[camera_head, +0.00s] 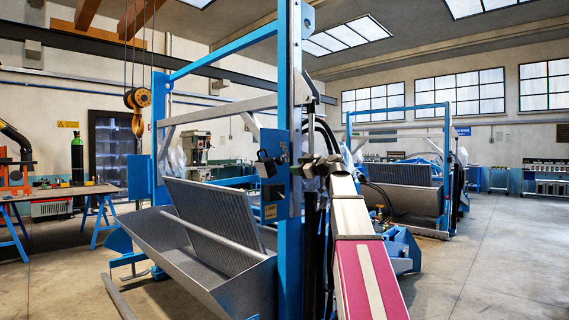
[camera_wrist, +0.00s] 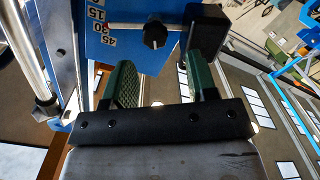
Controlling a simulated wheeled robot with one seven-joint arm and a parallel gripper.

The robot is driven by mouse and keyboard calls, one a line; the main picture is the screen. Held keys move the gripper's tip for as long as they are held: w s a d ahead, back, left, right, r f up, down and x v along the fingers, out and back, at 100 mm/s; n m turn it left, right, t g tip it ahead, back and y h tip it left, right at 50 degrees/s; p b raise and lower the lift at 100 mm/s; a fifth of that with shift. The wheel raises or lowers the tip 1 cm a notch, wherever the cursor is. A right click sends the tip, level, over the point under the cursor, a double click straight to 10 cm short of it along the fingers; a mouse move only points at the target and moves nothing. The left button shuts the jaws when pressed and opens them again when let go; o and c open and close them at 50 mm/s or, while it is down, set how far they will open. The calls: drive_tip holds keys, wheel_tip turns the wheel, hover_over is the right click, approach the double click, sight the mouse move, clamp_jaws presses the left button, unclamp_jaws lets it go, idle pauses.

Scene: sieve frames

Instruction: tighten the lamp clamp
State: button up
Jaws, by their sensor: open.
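My gripper (camera_wrist: 163,72) is open, with its two green fingers apart and nothing between their pads. In the wrist view a black lobed knob (camera_wrist: 155,34) stands just beyond the gap, in front of a blue plate (camera_wrist: 108,50) marked 15, 30 and 45. A thin rod runs left from the knob across the plate. A black block (camera_wrist: 206,28) sits beside the knob, partly behind the right finger. I cannot tell for sure which part is the lamp clamp. In the head view my gripper (camera_head: 311,166) is at the blue post, right of a small black fitting (camera_head: 267,164).
The blue post (camera_head: 290,240) rises close to my arm, with dark hoses (camera_head: 325,140) beside it. A grey metal trough (camera_head: 195,265) lies left of the post. A second knob (camera_wrist: 45,108) shows at left in the wrist view. Open floor (camera_head: 490,260) lies right.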

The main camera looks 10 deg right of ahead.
sight(282, 161)
drive_tip(key=x, duration=0.3)
drive_tip(key=r+x, duration=0.1)
drive_tip(key=x, duration=0.6)
drive_tip(key=shift+w+a+r, duration=0.1)
drive_tip(key=shift+w+r, duration=0.1)
drive_tip(key=shift+r, duration=0.2)
drive_tip(key=c, duration=0.7)
